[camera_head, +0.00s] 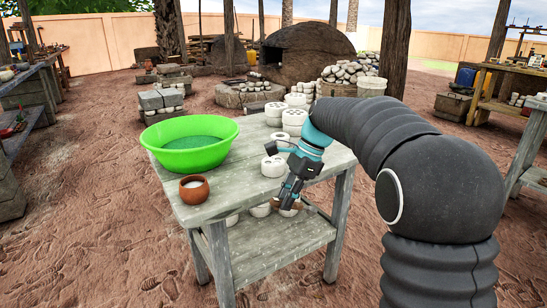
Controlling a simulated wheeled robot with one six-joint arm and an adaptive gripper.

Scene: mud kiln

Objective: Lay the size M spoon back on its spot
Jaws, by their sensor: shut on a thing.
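My gripper (290,191) reaches over the front right edge of the weathered wooden table (222,207), its fingers pointing down. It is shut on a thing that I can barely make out. A small brown shape (289,212) shows just below the fingertips; it may be part of the spoon, but its size and form are too small to tell. I cannot make out a marked spot for a spoon on the tabletop. My arm hides part of the table's right side.
A bright green basin (191,143) stands on the table's left, with a small brown clay pot (194,189) in front. Several white round pieces (273,165) stand near the gripper and towards the back. A lower shelf (262,246) holds more pieces. A domed mud kiln (308,53) stands behind.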

